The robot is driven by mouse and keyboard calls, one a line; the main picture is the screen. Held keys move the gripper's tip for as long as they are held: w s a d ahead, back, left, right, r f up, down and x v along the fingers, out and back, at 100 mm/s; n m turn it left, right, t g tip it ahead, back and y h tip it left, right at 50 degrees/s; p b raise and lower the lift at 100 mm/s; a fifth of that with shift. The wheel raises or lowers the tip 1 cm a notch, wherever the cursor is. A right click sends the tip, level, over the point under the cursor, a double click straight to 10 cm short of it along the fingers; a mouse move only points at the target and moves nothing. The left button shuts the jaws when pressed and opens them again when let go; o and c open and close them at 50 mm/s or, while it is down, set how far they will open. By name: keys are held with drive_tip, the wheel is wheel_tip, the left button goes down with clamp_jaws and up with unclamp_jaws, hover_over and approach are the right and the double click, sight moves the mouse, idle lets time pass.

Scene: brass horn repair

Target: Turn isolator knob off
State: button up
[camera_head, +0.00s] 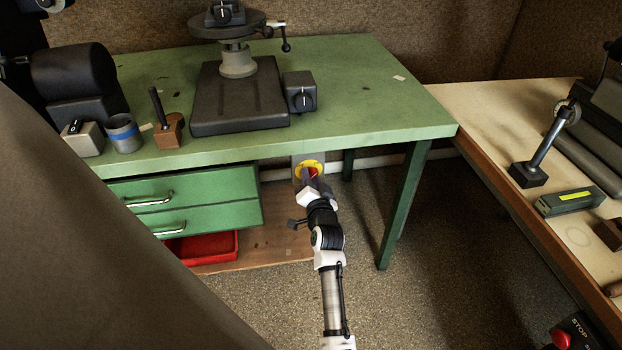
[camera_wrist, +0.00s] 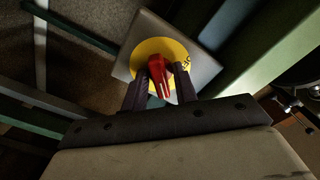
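The isolator knob (camera_wrist: 158,72) is red and sits on a round yellow plate (camera_wrist: 177,47) on a grey box (camera_wrist: 203,68). In the head view the knob (camera_head: 313,171) shows below the front edge of the green bench, partly hidden by my gripper (camera_head: 309,178). In the wrist view my gripper (camera_wrist: 158,84) has its two dark fingers apart, one on each side of the red knob. I cannot tell whether the fingers touch the knob. The knob's handle points toward the gripper's palm, tilted slightly.
The green bench (camera_head: 360,85) overhangs the isolator. Green drawers (camera_head: 190,205) and a red tray (camera_head: 205,246) are left of my arm. A bench leg (camera_head: 402,208) stands to the right. Open floor (camera_head: 450,270) lies between it and the wooden table (camera_head: 500,115).

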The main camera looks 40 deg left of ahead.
drive_tip(key=shift+c, duration=1.2)
drive_tip(key=shift+f+b, duration=0.1)
drive_tip(key=shift+b, duration=0.25)
drive_tip(key=shift+n+b, duration=7.1)
drive_tip(key=shift+n, duration=1.8)
drive_tip(key=o, duration=0.7)
drive_tip(key=shift+c, duration=0.2)
